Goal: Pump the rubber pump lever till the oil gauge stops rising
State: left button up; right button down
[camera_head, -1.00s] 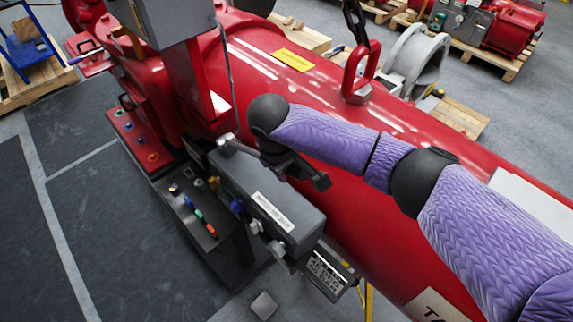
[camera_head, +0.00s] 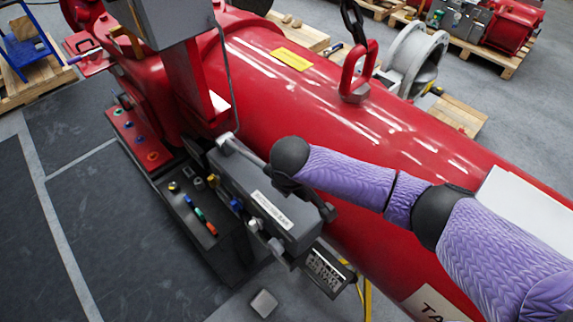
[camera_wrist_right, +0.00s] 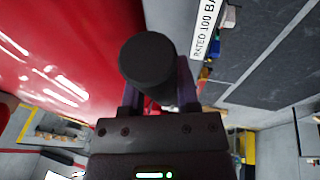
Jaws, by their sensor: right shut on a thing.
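The pump lever (camera_head: 327,212) is a dark rod running along the top of a grey pump box (camera_head: 250,185), its far end at a light grey joint. In the right wrist view the round black rubber end of the lever (camera_wrist_right: 148,60) sits between the two fingers. My right gripper (camera_head: 285,184) is shut on the lever; it also shows in the right wrist view (camera_wrist_right: 158,84). The arm and wrist partly hide the lever in the head view. I cannot make out an oil gauge. My left gripper is not in view.
A large red cylinder (camera_head: 400,130) lies behind the pump box. A dark base with coloured fittings (camera_head: 200,215) is left of the box. A red lifting eye (camera_head: 358,75) stands on the cylinder. Open floor mats (camera_head: 95,220) lie at left.

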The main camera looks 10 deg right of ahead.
aim_at(296, 195)
jog(key=shift+t+y, duration=0.6)
jog(key=shift+t, duration=0.1)
jog(key=f, duration=0.1)
jog(key=f+b, duration=0.1)
jog(key=f, duration=0.2)
jog(key=shift+s+d+f, duration=0.2)
jog(key=shift+s+f, duration=0.1)
jog(key=shift+c, duration=1.7)
grip_release()
jog(key=shift+r, duration=0.1)
jog(key=p+v, duration=0.2)
jog(key=v, duration=0.7)
jog(key=shift+s+r, duration=0.25)
jog(key=shift+r, duration=0.1)
